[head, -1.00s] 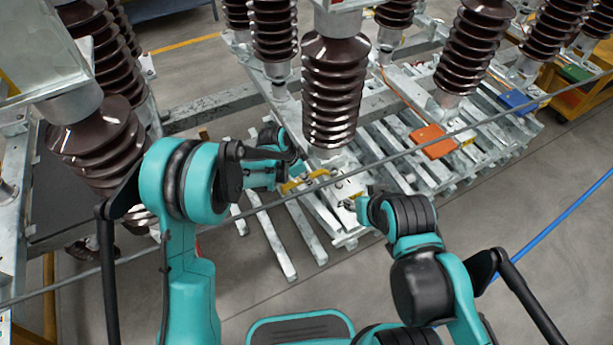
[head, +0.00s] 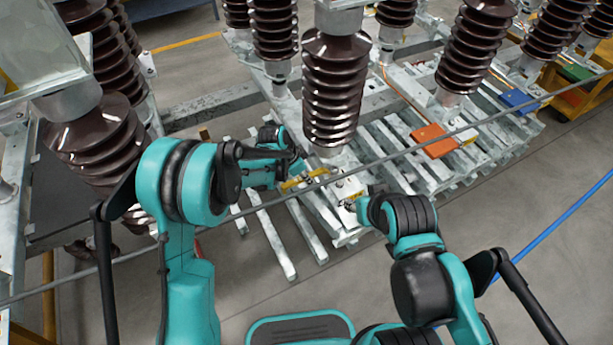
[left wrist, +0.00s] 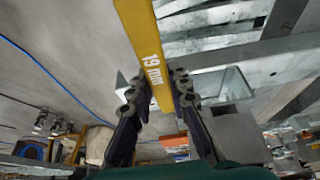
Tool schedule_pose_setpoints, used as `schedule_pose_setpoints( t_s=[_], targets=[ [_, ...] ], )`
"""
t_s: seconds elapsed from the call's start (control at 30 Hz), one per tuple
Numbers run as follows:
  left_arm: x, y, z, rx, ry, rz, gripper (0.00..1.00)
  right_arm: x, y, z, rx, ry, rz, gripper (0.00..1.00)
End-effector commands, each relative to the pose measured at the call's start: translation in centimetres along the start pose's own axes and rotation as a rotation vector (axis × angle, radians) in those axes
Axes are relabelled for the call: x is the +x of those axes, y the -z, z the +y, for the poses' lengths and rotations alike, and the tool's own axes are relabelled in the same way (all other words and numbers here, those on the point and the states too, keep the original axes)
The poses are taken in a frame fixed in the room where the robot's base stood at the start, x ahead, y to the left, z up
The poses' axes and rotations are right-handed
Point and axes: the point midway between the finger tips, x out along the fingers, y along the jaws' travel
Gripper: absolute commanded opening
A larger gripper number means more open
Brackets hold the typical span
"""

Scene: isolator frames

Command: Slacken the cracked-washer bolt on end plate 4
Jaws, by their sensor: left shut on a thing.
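My left gripper (left wrist: 158,92) is shut on a yellow spanner (left wrist: 142,35) marked "19 mm". In the head view the spanner (head: 304,179) reaches right toward the pale metal end plate (head: 340,188) below the middle brown insulator. The left arm partly hides the gripper there. My right gripper (head: 357,205) is at the plate's near right side, with a small yellow piece close to its tip; its jaws are too hidden to judge. The cracked-washer bolt and any plate number are too small to make out, and I cannot tell whether the spanner touches a bolt.
Brown ribbed insulators (head: 334,95) rise close behind the grippers. A grey bar (head: 235,212) crosses in front of the frame. An orange box (head: 432,140) and a blue box (head: 517,101) lie on the slatted frame. A blue hose (head: 560,225) crosses clear floor at right.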

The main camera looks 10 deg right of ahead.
Motion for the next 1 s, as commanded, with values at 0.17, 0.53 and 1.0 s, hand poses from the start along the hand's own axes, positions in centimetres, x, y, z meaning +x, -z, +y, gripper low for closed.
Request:
schedule_pose_setpoints(
  t_s=[0.17,0.53,1.0],
  targets=[
    [0.0,0.0,0.0,0.000,0.000,0.000,0.00,0.0,0.0,0.0,0.000,0.000,0.000,0.40],
    [0.8,-0.3,0.0,0.000,0.000,0.000,0.00,0.6,-0.4,0.0,0.000,0.000,0.000,0.40],
    [1.9,-0.8,0.0,0.000,0.000,0.000,0.00,1.4,-1.0,0.0,0.000,0.000,0.000,0.40]
  ],
)
